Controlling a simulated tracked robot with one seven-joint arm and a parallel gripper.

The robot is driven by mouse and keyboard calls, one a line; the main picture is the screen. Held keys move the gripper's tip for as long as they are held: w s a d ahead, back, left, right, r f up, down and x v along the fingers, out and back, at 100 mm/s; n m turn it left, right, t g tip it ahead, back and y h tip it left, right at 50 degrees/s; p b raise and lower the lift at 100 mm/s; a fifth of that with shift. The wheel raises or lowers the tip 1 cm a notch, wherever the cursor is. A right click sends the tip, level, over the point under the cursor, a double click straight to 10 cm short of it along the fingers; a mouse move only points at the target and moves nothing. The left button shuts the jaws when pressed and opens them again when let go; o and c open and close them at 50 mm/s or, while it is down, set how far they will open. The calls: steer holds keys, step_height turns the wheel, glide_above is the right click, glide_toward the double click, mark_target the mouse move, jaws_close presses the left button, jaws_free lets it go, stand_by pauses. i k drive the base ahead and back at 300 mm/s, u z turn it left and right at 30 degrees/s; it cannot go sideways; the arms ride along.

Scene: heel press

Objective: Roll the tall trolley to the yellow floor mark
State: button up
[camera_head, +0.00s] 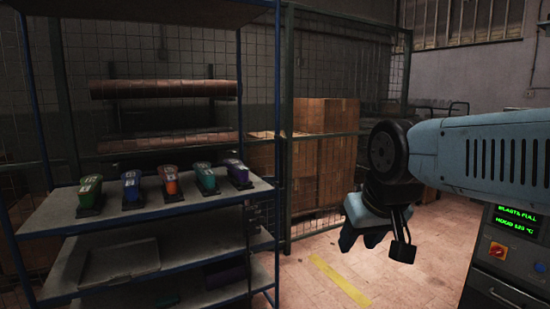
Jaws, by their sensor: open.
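The tall trolley (155,208) is a blue-framed rack with grey shelves on the left. Its middle shelf holds a row of coloured heel-shaped pieces (172,186); its wheels are out of view below. The yellow floor mark (338,280) is a strip on the tiled floor, to the right of the trolley and apart from it. My gripper (378,243) is open and points down, right of the trolley and above the floor. It touches nothing that I can see.
A mesh fence (345,30) with cardboard boxes (325,150) behind it stands at the back. A machine with a green display (517,220) and a red switch stands at the lower right. The floor (420,265) around the yellow strip looks clear.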

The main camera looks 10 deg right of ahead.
mark_target(194, 238)
steer(key=z, duration=0.1)
steer(key=i, duration=1)
steer(key=u, duration=0.1)
